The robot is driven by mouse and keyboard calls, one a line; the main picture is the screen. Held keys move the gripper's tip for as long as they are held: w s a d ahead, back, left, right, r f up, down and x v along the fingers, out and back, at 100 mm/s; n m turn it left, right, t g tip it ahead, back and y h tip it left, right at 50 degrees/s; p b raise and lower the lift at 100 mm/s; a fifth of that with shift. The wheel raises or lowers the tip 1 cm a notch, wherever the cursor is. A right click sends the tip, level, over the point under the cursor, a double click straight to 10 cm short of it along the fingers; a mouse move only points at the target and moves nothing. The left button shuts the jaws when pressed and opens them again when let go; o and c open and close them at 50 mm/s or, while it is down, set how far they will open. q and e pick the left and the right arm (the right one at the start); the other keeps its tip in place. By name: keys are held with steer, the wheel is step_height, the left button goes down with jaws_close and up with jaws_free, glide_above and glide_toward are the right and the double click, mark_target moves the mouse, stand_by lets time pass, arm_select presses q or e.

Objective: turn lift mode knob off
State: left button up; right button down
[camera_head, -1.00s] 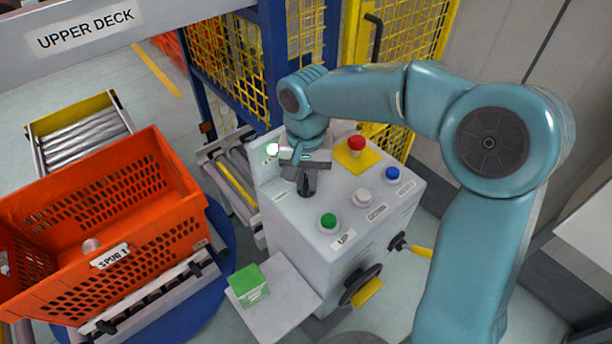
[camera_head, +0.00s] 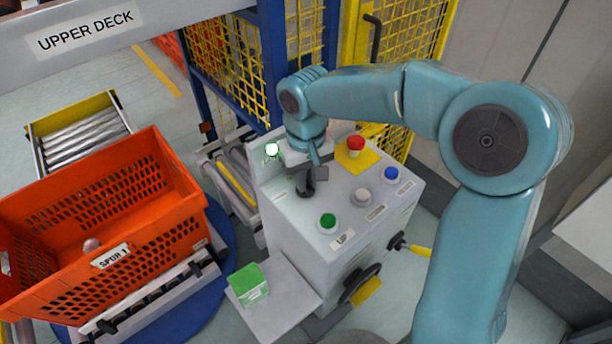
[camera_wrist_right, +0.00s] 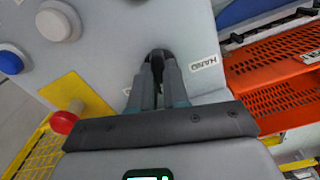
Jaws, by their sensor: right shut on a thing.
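The black lift mode knob (camera_head: 306,189) sits on the sloped top of the grey control box (camera_head: 290,245). My right gripper (camera_head: 307,176) points down at it and is shut on it. In the right wrist view, the fingers of my right gripper (camera_wrist_right: 158,68) close on the black knob (camera_wrist_right: 158,53), beside a label reading HAND (camera_wrist_right: 203,63). The fingers hide part of the knob, and I cannot read its pointer. My left gripper is not in view.
Near the knob are a red mushroom button (camera_head: 355,144) on a yellow plate, a green button (camera_head: 328,221), a white button (camera_head: 362,196) and a blue button (camera_head: 391,174). A lit lamp (camera_head: 272,149) is behind. An orange tote (camera_head: 120,220) stands left.

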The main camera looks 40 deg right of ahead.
steer(key=shift+w+n, duration=0.1)
steer(key=shift+n, duration=1.2)
steer(key=c, duration=1.1)
jaws_free()
steer(key=shift+w+f, duration=0.1)
steer(key=shift+w, duration=0.1)
steer(key=shift+s, duration=0.1)
